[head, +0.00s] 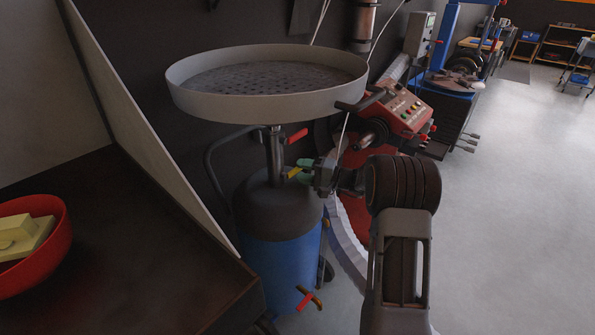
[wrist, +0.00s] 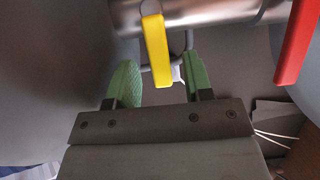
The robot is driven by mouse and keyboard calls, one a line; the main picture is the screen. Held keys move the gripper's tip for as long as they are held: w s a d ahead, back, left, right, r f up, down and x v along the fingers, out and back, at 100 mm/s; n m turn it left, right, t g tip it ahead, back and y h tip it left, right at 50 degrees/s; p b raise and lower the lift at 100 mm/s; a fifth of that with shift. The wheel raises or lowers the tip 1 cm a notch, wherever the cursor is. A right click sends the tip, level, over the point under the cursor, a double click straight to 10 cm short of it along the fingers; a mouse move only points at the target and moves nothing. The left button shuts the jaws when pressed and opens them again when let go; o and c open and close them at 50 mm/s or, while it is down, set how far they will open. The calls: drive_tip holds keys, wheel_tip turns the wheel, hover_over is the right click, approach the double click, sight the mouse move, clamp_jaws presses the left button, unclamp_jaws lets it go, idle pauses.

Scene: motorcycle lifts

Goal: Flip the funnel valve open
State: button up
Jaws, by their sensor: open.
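The oil drainer has a wide grey perforated funnel pan (head: 265,85) on a metal stem (head: 273,150) above a blue tank (head: 285,265). A yellow lever (head: 294,172) sits low on the stem; a red lever (head: 298,136) sits higher. In the wrist view the yellow lever (wrist: 156,50) hangs from the metal pipe (wrist: 205,15), and the red lever (wrist: 296,42) is at the right edge. My gripper (head: 304,170) is open beside the stem. Its green fingertips (wrist: 160,80) stand apart on either side of the yellow lever's end, with no clear contact. I cannot tell which lever is the funnel valve.
A dark bench (head: 110,240) with a red bowl (head: 42,262) is at the left. A red machine with a control panel (head: 402,115) stands just behind my arm. Another red-handled lever (head: 305,300) is low on the tank. Open floor (head: 510,200) lies at the right.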

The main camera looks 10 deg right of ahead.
drive_tip(key=shift+x, duration=1.15)
